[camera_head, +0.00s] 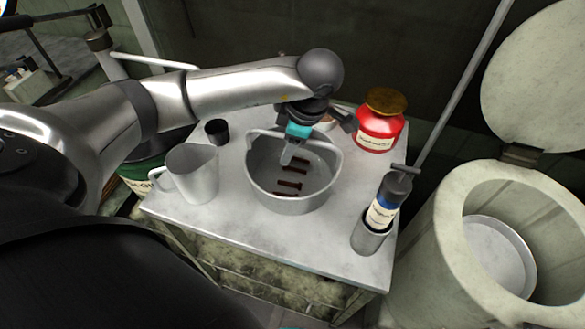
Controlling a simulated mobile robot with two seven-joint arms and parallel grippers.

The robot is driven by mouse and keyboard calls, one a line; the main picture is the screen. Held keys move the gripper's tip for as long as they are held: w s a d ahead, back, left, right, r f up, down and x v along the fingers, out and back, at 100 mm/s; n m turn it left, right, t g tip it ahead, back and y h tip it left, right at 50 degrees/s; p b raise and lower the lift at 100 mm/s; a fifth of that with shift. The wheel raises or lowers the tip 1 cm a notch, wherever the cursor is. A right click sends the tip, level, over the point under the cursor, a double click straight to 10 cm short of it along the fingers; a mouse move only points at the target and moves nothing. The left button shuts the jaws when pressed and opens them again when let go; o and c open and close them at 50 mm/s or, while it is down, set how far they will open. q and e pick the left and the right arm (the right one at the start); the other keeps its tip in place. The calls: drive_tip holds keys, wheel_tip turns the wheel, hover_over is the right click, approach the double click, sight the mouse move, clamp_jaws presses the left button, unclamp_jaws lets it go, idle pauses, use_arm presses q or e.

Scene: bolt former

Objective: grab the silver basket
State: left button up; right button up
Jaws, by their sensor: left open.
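The silver basket (290,206) stands upright on the white table top in the middle of the view. It is round and grey, with several dark brown bars lying inside and a raised handle at its far side. My left gripper (291,155) reaches over the basket from the upper left. Its fingers are above or just inside the back of the basket, and it is open. I cannot tell whether a finger touches the handle. My right gripper is not in view.
A grey pitcher (192,176) and a small black cup (217,131) stand left of the basket. A red jar (379,131) is behind right. A dark bottle (382,205) sits in a metal cup (369,238) near the right edge. An open round container (455,235) stands right.

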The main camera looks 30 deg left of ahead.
use_arm(q)
drive_tip(key=shift+c, duration=0.2)
clamp_jaws()
idle(1.1)
